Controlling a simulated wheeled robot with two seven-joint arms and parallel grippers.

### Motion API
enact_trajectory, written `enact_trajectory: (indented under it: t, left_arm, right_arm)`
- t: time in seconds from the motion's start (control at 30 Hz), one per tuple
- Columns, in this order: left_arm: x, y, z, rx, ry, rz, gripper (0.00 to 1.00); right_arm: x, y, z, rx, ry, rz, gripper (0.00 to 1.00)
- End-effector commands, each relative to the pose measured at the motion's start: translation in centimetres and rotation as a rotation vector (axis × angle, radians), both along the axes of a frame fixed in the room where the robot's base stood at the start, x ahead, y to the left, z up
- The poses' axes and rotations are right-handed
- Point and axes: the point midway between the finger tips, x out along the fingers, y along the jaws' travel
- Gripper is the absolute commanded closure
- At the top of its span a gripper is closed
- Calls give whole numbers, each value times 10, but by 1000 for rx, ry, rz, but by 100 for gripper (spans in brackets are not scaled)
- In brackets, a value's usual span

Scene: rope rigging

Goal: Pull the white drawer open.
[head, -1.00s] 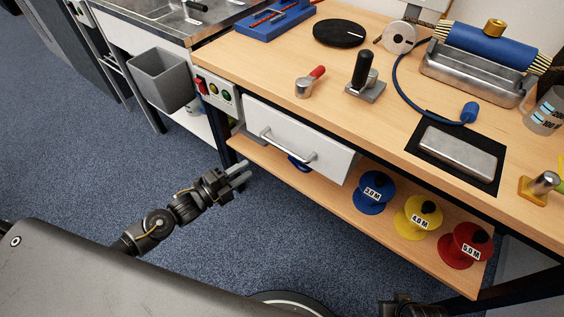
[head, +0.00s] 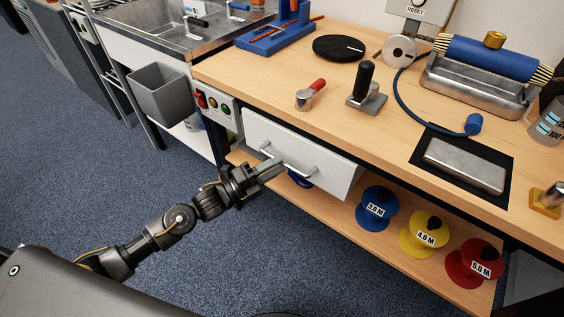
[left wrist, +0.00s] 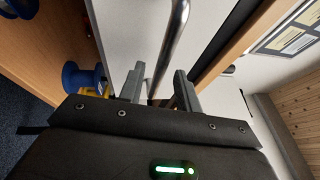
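The white drawer (head: 335,176) sits under the tabletop, its front looking flush with the bench frame. A grey metal bar handle (head: 300,171) runs across its front. My left gripper (head: 272,168) is at the left part of this handle, its fingers covering a piece of the bar. In the left wrist view my left gripper (left wrist: 158,88) has its two fingers apart, and the handle (left wrist: 172,48) runs into the gap between them. I cannot tell whether either finger touches the bar. The drawer front (left wrist: 128,30) fills the area behind the fingers. My right gripper is not in view.
A lower shelf (head: 340,212) below the drawer carries a blue spool (head: 375,222), a yellow spool (head: 412,243) and a red spool (head: 462,270). A button box (head: 218,110) is left of the drawer, near a grey bin (head: 160,95). The floor before the bench is clear.

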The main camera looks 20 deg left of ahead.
Motion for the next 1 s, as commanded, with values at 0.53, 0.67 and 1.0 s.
enact_trajectory:
  t: [0.53, 0.67, 1.0]
  left_arm:
    - [18, -18, 4, 0, 1, 1, 66]
    - [18, -18, 4, 0, 1, 1, 81]
    - [18, -18, 4, 0, 1, 1, 100]
  right_arm:
    - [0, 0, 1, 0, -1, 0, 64]
    - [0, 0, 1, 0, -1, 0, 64]
    - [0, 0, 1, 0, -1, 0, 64]
